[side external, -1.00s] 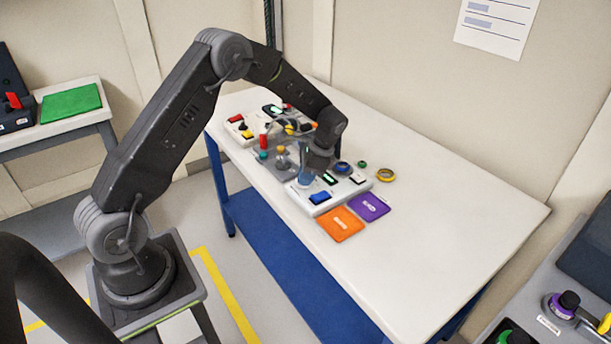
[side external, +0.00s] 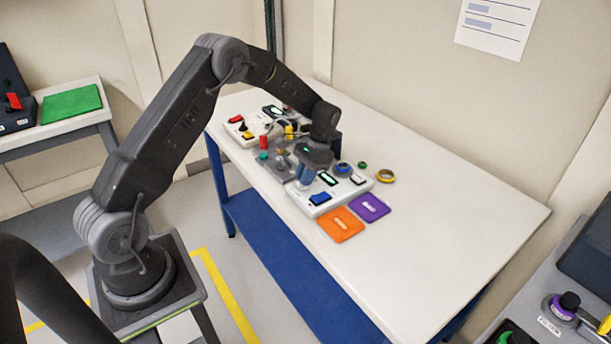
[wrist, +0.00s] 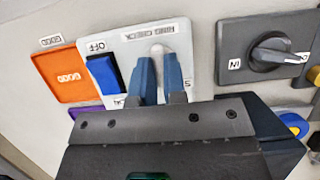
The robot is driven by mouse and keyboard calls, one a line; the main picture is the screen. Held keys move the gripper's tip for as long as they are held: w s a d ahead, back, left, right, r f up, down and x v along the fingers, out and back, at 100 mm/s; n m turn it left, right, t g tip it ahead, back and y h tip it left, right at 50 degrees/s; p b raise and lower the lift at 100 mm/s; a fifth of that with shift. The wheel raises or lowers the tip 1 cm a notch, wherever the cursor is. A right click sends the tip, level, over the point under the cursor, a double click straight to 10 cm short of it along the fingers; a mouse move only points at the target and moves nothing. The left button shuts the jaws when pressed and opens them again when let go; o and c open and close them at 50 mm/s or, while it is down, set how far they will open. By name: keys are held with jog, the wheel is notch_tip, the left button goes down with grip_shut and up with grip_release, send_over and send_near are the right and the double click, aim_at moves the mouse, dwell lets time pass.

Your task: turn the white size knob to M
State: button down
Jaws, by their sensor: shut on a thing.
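The white size knob (wrist: 158,48) shows partly between the blue fingers of my gripper (wrist: 159,62) in the wrist view. My gripper is shut on it. The knob sits on a white panel (wrist: 118,48) labelled RING CHECK, upside down in this view. Part of an S mark shows just right of the fingers. The M mark and the knob's pointing direction cannot be made out. In the side view my gripper (side external: 305,174) is low over the white panel (side external: 334,203), and it hides the knob there.
A blue rocker switch (wrist: 103,73) is beside the fingers on the same panel. A grey box with a rotary switch (wrist: 270,50) stands close by. Orange (side external: 341,225) and purple (side external: 370,207) mats lie near the panel. The table's right part is clear.

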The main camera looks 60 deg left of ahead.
jog(key=shift+s+f, duration=0.2)
jog(key=c, duration=1.2)
grip_release()
jog(key=shift+w+r, duration=0.15)
jog(key=shift+v, duration=6.8)
